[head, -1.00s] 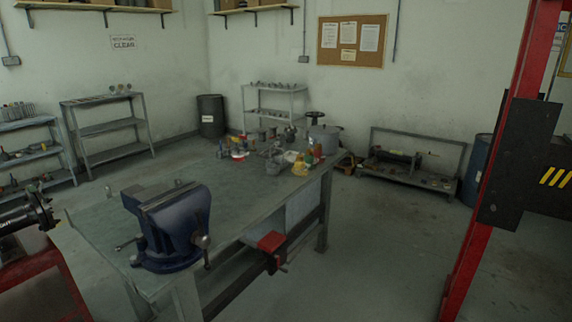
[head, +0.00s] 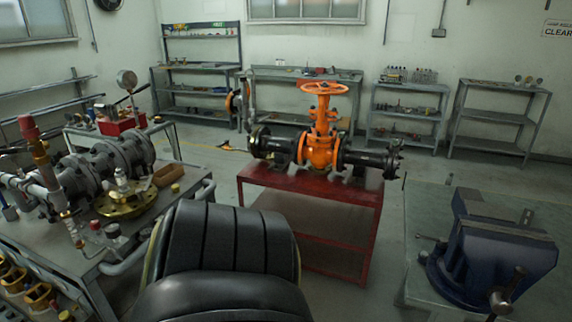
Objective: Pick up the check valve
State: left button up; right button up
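No part in this view can be told for certain as the check valve. A grey flanged pipe assembly (head: 105,165) lies on the left bench, with a brass-coloured flange (head: 130,200) in front of it. An orange gate valve (head: 320,135) with a handwheel on top stands upright between black flanged pipe pieces (head: 368,160) on a red table (head: 325,193). Neither of my grippers shows in this view.
A blue vise (head: 490,250) sits on the right workbench (head: 425,205). A large black ribbed shape (head: 225,245) fills the bottom middle and hides part of the floor. Grey shelves (head: 405,112) line the back wall. Floor shows between red table and right workbench.

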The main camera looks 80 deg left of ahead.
aim_at(120, 178)
jog(key=u, duration=4.2)
jog(key=i, duration=1.3)
